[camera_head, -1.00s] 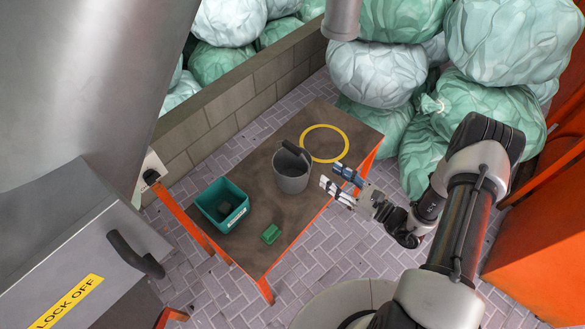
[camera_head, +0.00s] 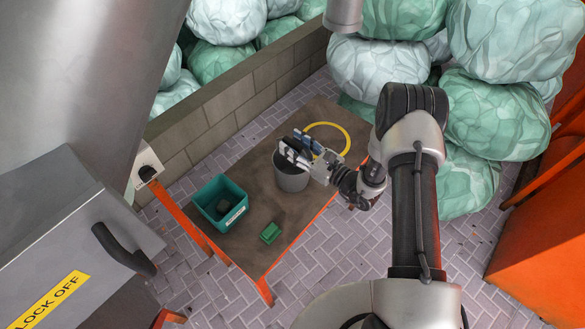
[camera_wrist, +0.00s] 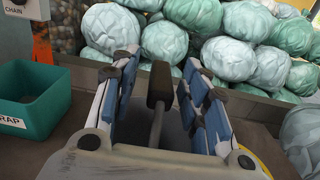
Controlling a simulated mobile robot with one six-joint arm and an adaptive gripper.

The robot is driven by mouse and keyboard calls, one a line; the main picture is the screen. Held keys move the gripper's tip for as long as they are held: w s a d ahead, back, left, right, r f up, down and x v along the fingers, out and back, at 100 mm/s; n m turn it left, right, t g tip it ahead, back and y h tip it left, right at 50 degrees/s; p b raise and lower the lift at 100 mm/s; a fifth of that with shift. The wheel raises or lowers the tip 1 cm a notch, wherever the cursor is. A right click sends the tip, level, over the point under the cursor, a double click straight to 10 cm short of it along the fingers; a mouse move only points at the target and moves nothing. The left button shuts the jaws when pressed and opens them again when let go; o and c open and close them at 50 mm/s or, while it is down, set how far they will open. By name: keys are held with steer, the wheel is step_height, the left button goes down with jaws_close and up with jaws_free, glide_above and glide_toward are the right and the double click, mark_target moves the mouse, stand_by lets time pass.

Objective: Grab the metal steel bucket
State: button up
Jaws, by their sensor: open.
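The grey steel bucket (camera_head: 291,180) stands upright on the brown table, partly covered by my gripper (camera_head: 295,145) in the head view. My gripper is over the bucket's top, its blue-padded fingers apart. In the wrist view, the open fingers of my gripper (camera_wrist: 160,68) stand to the left and right of the bucket's dark handle grip (camera_wrist: 160,84), with a visible gap on both sides. The bucket body is mostly hidden there. I cannot tell how far the fingers reach down toward the bucket.
A teal bin (camera_head: 221,203) stands left of the bucket, with a small green block (camera_head: 270,233) in front of it. A yellow ring (camera_head: 340,131) lies behind on the table (camera_head: 249,255). A low block wall (camera_head: 236,99) and large bags (camera_head: 380,75) are beyond.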

steer(key=shift+w+a, duration=0.25)
steer(key=shift+a, duration=0.1)
jaws_close()
stand_by(0.3)
